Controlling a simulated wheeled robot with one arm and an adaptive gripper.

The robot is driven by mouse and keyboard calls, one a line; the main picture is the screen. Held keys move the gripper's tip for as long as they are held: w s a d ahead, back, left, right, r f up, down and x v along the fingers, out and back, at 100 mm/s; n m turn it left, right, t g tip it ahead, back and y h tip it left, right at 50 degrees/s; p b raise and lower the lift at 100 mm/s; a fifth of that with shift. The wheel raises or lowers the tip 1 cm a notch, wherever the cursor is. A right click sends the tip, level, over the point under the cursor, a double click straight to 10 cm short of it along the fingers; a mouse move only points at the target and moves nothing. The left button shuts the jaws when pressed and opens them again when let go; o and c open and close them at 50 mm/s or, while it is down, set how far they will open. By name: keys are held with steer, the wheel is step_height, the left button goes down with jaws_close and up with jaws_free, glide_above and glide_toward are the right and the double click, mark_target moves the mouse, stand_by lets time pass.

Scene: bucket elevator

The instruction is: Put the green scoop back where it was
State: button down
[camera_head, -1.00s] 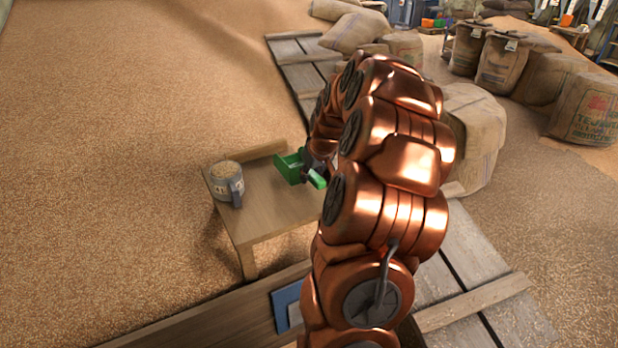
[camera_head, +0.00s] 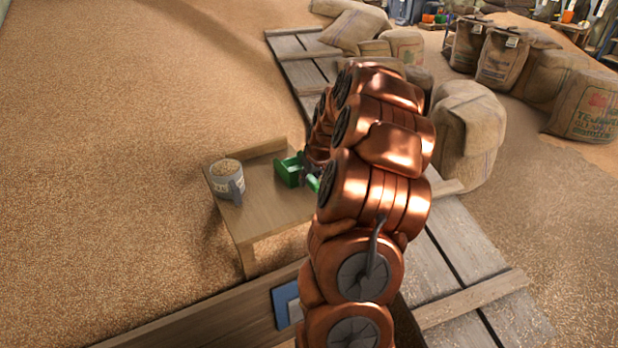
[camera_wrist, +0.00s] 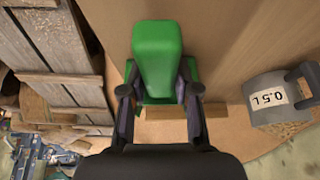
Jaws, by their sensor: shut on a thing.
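The green scoop (camera_head: 288,173) is at the right part of the small wooden table (camera_head: 250,222), close to the tabletop; I cannot tell whether it touches it. In the wrist view its green handle (camera_wrist: 157,50) lies between the two fingers of my gripper (camera_wrist: 158,92). My gripper is shut on the scoop. In the head view my gripper (camera_head: 307,174) is mostly hidden behind my copper arm. The scoop's far part is partly hidden by the handle and fingers in the wrist view.
Grain (camera_head: 110,130) lies all around. Wooden planks (camera_head: 465,255) and sacks (camera_head: 470,135) are to the right.

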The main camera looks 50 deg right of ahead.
steer(key=c, duration=0.9)
jaws_free()
steer(key=shift+o, duration=0.2)
steer(key=shift+r, duration=0.15)
steer(key=b+v, duration=0.1)
steer(key=v, duration=1.1)
steer(key=s+a+n+g+y, duration=0.1)
steer(key=s+a, duration=0.1)
steer(key=a, duration=1.1)
steer(key=s+a+n+g+y, duration=0.1)
steer(key=s+a+n+g, duration=0.15)
steer(key=a, duration=1.15)
steer(key=s+a+f+g, duration=0.1)
steer(key=s+a, duration=0.5)
steer(key=s, duration=0.4)
steer(key=s+a+f+g, duration=0.2)
steer(key=s+a, duration=0.4)
steer(key=s, duration=0.4)
steer(key=shift+f, duration=0.3)
